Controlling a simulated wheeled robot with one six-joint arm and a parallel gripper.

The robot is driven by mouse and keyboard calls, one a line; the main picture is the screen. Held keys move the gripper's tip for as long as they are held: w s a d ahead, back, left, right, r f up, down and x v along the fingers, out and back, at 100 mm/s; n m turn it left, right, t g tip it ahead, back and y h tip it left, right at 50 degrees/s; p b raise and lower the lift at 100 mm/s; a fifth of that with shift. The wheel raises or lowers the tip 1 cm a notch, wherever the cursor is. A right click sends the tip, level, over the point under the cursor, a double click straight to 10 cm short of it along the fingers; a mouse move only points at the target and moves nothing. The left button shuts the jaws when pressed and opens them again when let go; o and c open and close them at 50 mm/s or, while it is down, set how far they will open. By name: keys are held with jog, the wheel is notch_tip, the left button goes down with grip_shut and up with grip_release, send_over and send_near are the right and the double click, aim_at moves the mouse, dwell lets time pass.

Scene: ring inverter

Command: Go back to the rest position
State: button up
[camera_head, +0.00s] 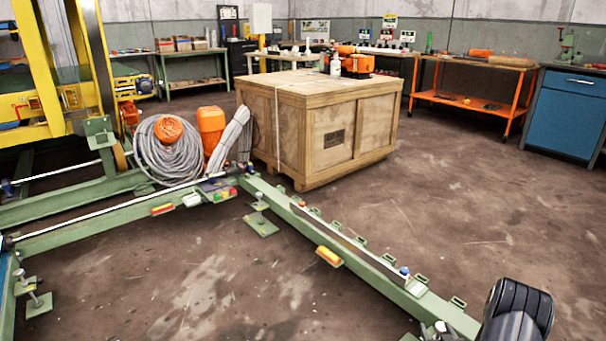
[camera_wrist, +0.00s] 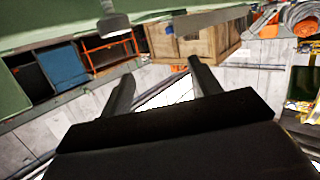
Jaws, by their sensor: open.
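My gripper (camera_wrist: 161,69) shows in the wrist view with its two dark fingers spread apart. It is open, and nothing is held between the fingers. A dark rounded part of my arm shows at the lower right of the head view. Past the fingers, the wrist view shows a wooden crate (camera_wrist: 195,43), and a green surface runs along its top edge. A small grey piece (camera_wrist: 114,25) hangs near the left fingertip in the picture; I cannot tell what it is or whether they touch.
A long green rail (camera_head: 345,250) with small fittings crosses the floor in front. The wooden crate (camera_head: 322,133) stands behind it, beside coiled grey cable (camera_head: 157,160). A yellow frame (camera_head: 45,70) is at left. An orange cart (camera_head: 467,98) and blue cabinet (camera_head: 563,112) stand behind right. Floor between is clear.

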jog(key=shift+n+g, duration=0.3)
jog(key=shift+g, duration=0.4)
jog(key=shift+w+a+r, duration=0.15)
jog(key=shift+a+r, duration=0.75)
jog(key=shift+w+a+r, duration=0.15)
jog(key=shift+a+r, duration=0.7)
jog(key=shift+a, duration=0.05)
